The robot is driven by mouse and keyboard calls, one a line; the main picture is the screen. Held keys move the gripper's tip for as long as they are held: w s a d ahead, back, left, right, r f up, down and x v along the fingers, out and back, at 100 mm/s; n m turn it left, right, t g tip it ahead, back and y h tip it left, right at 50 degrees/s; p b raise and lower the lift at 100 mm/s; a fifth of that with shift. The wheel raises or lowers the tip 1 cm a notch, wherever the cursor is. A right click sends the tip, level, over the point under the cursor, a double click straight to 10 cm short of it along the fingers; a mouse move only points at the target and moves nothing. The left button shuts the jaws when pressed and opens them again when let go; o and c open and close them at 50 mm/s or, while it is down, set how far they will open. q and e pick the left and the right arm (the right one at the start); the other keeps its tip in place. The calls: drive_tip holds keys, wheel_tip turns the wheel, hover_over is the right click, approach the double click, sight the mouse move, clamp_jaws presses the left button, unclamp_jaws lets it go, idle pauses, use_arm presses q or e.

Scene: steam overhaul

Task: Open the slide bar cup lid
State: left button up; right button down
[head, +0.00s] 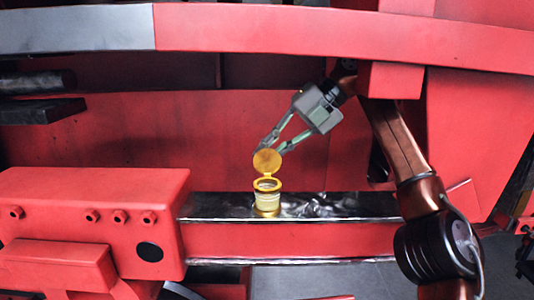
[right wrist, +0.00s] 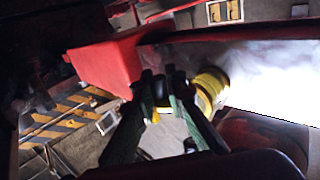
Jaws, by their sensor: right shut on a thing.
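The brass-yellow oil cup (head: 267,203) stands upright on the metal slide bar (head: 228,208) in the head view. Its round lid (head: 267,161) stands raised on the rear side of the rim, so the cup's mouth shows open. My right gripper (head: 271,147) reaches down from the upper right, with its fingertips at the lid's upper edge, shut on the lid. The right wrist view shows the fingers (right wrist: 165,92) close together beside the yellow cup (right wrist: 211,90). The lid is mostly hidden between the fingertips there. My left gripper is not in view.
A red block with bolts (head: 92,225) stands left of the cup. A long red beam (head: 330,30) crosses above, and a red wall (head: 120,140) lies behind. The bar's top is clear right of the cup.

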drive_tip(key=shift+r, duration=0.1)
idle(0.3)
drive_tip(key=c, duration=1.9)
unclamp_jaws()
drive_tip(key=shift+w, duration=0.15)
drive_tip(key=shift+c, duration=0.2)
